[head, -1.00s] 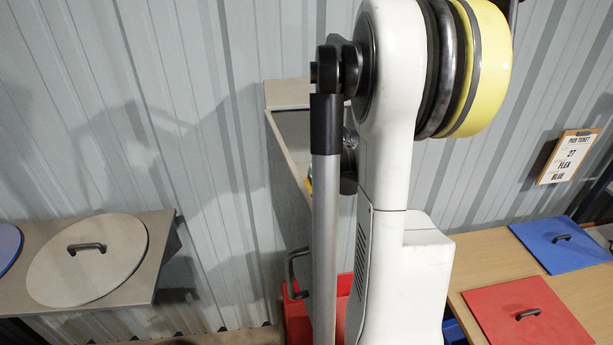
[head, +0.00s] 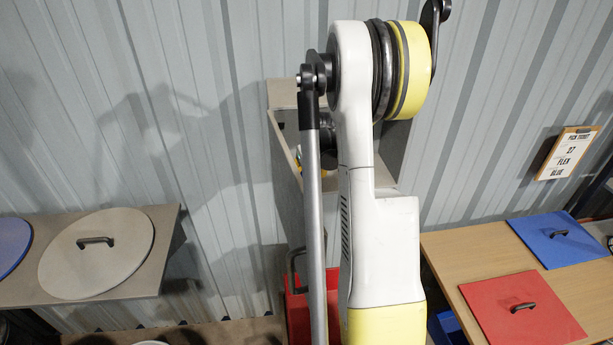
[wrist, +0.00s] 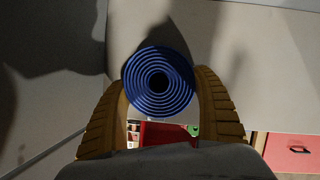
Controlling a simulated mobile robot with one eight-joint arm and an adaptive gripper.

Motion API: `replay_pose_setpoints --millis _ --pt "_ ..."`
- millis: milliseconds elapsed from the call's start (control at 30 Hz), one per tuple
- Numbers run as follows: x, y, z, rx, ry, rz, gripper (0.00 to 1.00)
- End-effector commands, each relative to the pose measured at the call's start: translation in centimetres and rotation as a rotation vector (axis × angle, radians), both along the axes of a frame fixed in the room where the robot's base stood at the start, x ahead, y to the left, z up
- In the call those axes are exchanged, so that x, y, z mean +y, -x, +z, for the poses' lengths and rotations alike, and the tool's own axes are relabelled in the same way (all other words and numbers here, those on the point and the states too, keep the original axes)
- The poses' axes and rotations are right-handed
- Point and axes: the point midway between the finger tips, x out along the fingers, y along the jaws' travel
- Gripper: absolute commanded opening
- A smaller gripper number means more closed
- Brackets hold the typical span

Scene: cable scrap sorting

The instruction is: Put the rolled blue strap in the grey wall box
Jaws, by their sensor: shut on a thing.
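The rolled blue strap (wrist: 158,102) is a tight spiral coil, seen end-on in the wrist view. My gripper (wrist: 162,84) is shut on it, with one tan ridged finger on each side. The grey wall box (head: 289,185) is tall and open-topped and stands against the corrugated wall in the head view. My arm covers much of its middle and right side.
A red bin (head: 298,306) stands below the box. On the left, a grey shelf holds a round grey lid (head: 96,255) and a blue one (head: 10,245). On the right, a wooden table (head: 450,258) has red (head: 522,312) and blue (head: 560,240) square lids. A clipboard (head: 567,153) hangs above.

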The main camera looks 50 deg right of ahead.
Motion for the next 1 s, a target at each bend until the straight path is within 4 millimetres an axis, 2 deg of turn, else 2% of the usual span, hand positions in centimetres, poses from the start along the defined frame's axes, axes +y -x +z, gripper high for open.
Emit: replay_pose_setpoints --millis 100,133,200,433,567,800,1000 --pt "0.0 0.0 -0.4 0.0 0.0 0.0 0.37" --pt "0.0 0.0 -0.3 0.0 0.0 0.0 0.85" --pt "0.0 0.0 -0.3 0.0 0.0 0.0 1.0" --pt "0.0 0.0 -0.2 0.0 0.0 0.0 1.0" --pt "0.1 0.2 0.7 0.0 0.0 0.0 1.0" --pt "0.8 1.7 4.3 0.0 0.0 0.0 1.0" --pt "1.2 2.4 6.5 0.0 0.0 0.001 1.0"
